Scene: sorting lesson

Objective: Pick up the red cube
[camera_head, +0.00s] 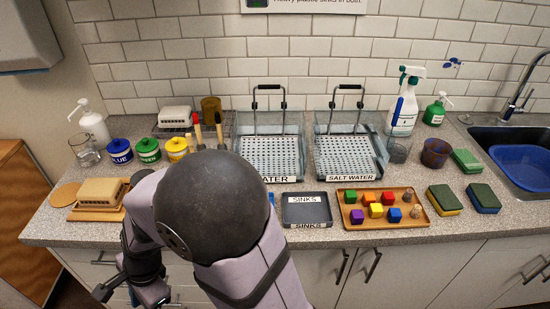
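The red cube (388,198) sits on a wooden tray (403,190) at the right of the counter. An orange cube (368,199) is to its left, with a blue cube (394,215) and a yellow cube (376,210) in front. Green (350,197) and purple (357,216) cubes are at the tray's left. My gripper (128,292) is at the lower left, in front of the counter's edge, far from the red cube. Its fingers are small and dark, and I cannot tell how far apart they are. I see nothing held in it.
A small grey tray labelled SINKS (306,212) is left of the wooden tray. Two clear tanks, left (270,184) and right (350,180), stand behind. Sponges (445,200) and a sink with a blue basin (525,165) are at the right. My arm hides part of the counter.

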